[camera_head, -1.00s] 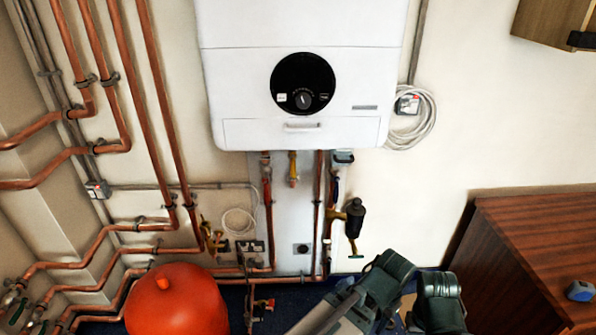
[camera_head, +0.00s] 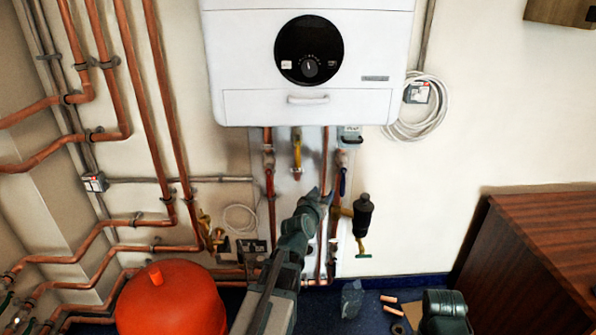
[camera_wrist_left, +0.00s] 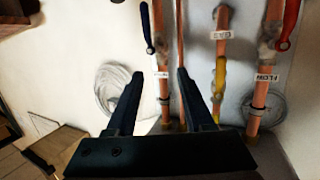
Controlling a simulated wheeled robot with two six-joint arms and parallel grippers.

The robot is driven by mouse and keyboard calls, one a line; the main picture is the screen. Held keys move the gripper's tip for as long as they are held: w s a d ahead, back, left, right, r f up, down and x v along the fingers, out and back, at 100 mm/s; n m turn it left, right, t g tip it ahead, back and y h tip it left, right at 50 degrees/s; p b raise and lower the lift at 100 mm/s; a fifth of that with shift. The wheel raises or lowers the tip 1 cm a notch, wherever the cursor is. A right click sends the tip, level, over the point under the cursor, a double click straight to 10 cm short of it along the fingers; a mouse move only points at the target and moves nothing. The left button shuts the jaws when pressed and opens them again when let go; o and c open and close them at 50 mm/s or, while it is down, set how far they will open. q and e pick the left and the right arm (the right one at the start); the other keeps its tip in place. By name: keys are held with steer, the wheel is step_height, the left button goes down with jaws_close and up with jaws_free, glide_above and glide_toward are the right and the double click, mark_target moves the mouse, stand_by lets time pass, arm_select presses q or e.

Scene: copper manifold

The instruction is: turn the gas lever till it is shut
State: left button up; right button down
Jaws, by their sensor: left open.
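The gas lever (camera_head: 297,158) is a yellow handle on the middle copper pipe just under the white boiler. It lies roughly in line with its pipe. In the left wrist view the yellow lever (camera_wrist_left: 219,78) is right of my fingers, by a label that seems to read GAS. My left gripper (camera_head: 322,195) is open and empty, below and right of the lever in the head view. In the left wrist view its two fingers (camera_wrist_left: 160,72) point toward the pipes, and the lever is not between them. My right gripper is out of the head view.
The boiler (camera_head: 345,105) hangs above. Neighbouring pipes carry a red lever (camera_wrist_left: 290,24) and a blue lever (camera_wrist_left: 146,28). A black filter (camera_head: 362,215) sticks out on the right. A red tank (camera_head: 170,305) stands at lower left, a wooden cabinet (camera_head: 540,240) at right.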

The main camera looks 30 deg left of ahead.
mark_target(298, 161)
arm_select(q)
steer(key=s+a+r+n+t+y+b, duration=0.1)
steer(key=a+y, duration=0.1)
steer(key=a, duration=0.3)
steer(key=s+a+r+n+y, duration=0.1)
steer(key=a+r+n+y, duration=0.1)
steer(key=a, duration=0.3)
steer(key=x, duration=1.4)
steer(key=shift+w+d, duration=0.1)
steer(key=shift+d, duration=0.2)
jaws_close()
